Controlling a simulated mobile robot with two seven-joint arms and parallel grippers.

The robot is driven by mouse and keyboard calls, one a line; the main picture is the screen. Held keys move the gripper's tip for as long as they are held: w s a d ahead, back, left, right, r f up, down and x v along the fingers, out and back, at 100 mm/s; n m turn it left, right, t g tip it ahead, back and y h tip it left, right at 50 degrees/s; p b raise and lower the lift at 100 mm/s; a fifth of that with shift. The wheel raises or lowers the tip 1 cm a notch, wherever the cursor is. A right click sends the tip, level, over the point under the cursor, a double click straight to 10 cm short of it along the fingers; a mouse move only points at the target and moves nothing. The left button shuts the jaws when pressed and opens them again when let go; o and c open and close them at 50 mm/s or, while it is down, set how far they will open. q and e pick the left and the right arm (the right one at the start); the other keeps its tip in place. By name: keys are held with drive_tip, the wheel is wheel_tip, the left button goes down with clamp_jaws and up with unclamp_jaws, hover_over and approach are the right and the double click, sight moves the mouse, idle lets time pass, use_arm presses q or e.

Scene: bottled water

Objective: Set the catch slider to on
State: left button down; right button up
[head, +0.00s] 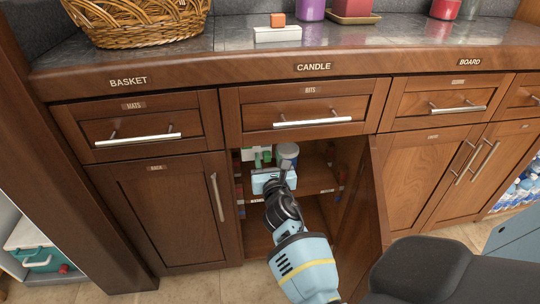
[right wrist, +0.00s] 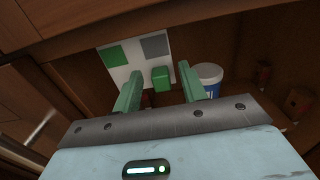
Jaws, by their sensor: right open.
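A white panel (right wrist: 118,67) with a green square and a grey square stands inside the open cabinet. A small green block (right wrist: 161,79), apparently the slider's knob, shows in front of its lower right part. I cannot read a catch label. My right gripper (right wrist: 159,68) is open, with its two green fingers on either side of the block and gaps visible on both sides. In the head view my right gripper (head: 268,164) reaches into the cabinet and partly hides the panel (head: 249,153). Contact cannot be told. My left gripper is not in view.
A white and blue tub (right wrist: 209,75) stands right of the fingers. The open cabinet door (head: 362,220) is right of my arm. A shelf (head: 312,185) lies below. On the counter are a wicker basket (head: 140,22) and an orange block (head: 277,19) on a white base (head: 277,34).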

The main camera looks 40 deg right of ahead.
drive_tip(key=shift+w+d, duration=0.15)
drive_tip(key=shift+w, duration=0.1)
clamp_jaws()
idle(0.3)
